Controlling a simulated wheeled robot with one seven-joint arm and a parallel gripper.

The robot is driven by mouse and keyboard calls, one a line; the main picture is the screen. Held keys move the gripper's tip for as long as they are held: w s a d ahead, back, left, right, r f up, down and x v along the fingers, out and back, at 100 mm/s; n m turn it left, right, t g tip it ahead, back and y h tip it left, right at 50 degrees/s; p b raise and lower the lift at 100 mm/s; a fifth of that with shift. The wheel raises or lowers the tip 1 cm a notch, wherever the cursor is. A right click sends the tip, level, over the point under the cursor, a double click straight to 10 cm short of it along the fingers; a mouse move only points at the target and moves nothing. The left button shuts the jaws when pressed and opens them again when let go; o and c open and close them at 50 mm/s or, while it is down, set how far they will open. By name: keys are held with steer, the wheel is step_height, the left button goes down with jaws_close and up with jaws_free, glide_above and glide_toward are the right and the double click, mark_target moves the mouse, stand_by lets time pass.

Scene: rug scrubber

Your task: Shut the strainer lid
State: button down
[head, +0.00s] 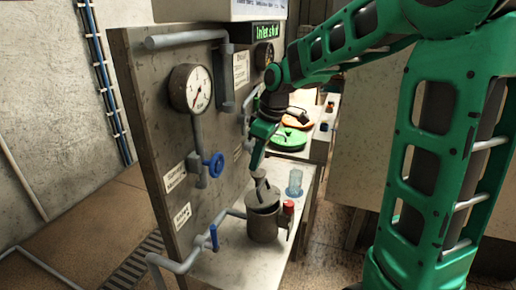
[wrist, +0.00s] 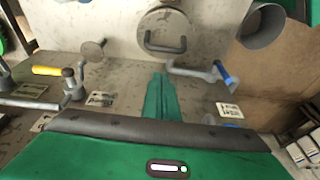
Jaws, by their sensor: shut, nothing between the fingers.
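The strainer (head: 263,226) is a dark grey pot on the pale shelf in the head view, with a pipe joining it from the left. Its lid (head: 265,191) appears raised and tilted above the rim. My gripper (head: 258,164) points down, just above the lid; whether they touch is unclear. In the wrist view my gripper's green fingers (wrist: 160,90) are together, with nothing between them. Ahead of them is a round, dark-rimmed part (wrist: 165,14) with a grey bar handle (wrist: 164,46), apparently at the strainer; there I cannot tell lid from pot.
A grey panel (head: 146,130) stands left of the shelf, with a gauge (head: 191,88), pipes and a blue wheel valve (head: 213,165). A blue-handled valve (head: 213,237) sits left of the strainer. A clear beaker (head: 294,184) and a red-topped item (head: 288,208) are close on its right.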

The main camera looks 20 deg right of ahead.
mark_target(272, 194)
steer(key=shift+s+d+f, duration=0.25)
steer(key=shift+f, duration=0.4)
steer(key=shift+s+d+f, duration=0.2)
steer(key=shift+s+f, duration=0.05)
steer(key=shift+f, duration=0.35)
steer(key=shift+s+d+f, duration=0.25)
steer(key=shift+f, duration=0.4)
steer(key=shift+s+d+f, duration=0.25)
steer(key=shift+s+d, duration=0.05)
steer(key=shift+d, duration=0.05)
steer(key=shift+s+d+f+t+y, duration=0.5)
steer(key=shift+s+d+f, duration=0.4)
steer(key=shift+s+f, duration=0.15)
steer(key=shift+w, duration=0.1)
